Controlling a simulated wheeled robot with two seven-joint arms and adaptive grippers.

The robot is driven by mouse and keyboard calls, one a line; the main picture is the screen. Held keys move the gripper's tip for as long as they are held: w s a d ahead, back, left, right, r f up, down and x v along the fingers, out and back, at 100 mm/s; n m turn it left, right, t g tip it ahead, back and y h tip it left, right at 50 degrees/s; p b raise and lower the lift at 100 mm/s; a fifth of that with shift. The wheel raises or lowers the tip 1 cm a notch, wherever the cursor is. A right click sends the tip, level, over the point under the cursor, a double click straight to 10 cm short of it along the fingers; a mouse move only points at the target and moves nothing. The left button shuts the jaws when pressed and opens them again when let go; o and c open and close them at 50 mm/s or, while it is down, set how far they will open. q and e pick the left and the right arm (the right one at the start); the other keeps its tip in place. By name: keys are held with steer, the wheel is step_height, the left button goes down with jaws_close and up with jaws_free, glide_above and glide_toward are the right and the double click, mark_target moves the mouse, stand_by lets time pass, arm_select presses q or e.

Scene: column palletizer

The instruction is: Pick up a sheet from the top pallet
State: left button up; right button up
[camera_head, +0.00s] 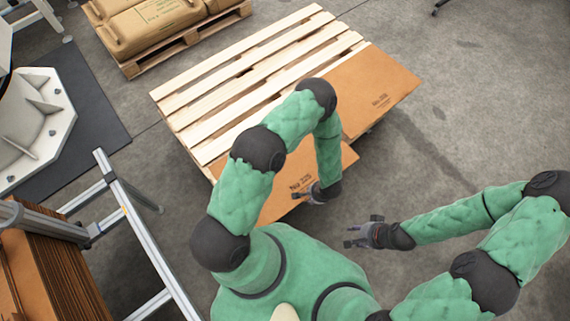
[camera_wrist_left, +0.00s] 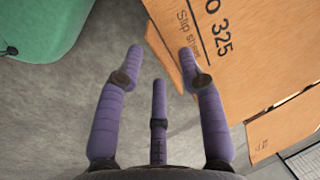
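A wooden pallet (camera_head: 235,83) stands in front of me in the head view. A brown slip sheet (camera_head: 375,85) lies on its right part. Another brown printed piece (camera_head: 262,203) shows at its near edge, partly hidden by my left arm; I cannot tell if they join. My left gripper (camera_head: 318,193) is at the near piece's right edge. In the left wrist view its purple fingers (camera_wrist_left: 160,70) are spread, with the right finger overlapping the edge of a printed slip sheet (camera_wrist_left: 250,50). Contact is unclear. My right gripper (camera_head: 362,232) is open and empty over the floor.
A pallet (camera_head: 190,37) with brown sacks (camera_head: 150,22) stands at the back left. A metal frame (camera_head: 150,240) and a stack of brown sheets (camera_head: 55,275) are at the near left. A white machine base (camera_head: 40,125) stands on a dark mat.

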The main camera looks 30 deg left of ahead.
arm_select(q)
steer(key=b+x, duration=0.1)
steer(key=x, duration=0.3)
steer(key=shift+w+d+b, duration=0.2)
steer(key=shift+b, duration=0.2)
jaws_close()
steer(key=shift+r, duration=0.15)
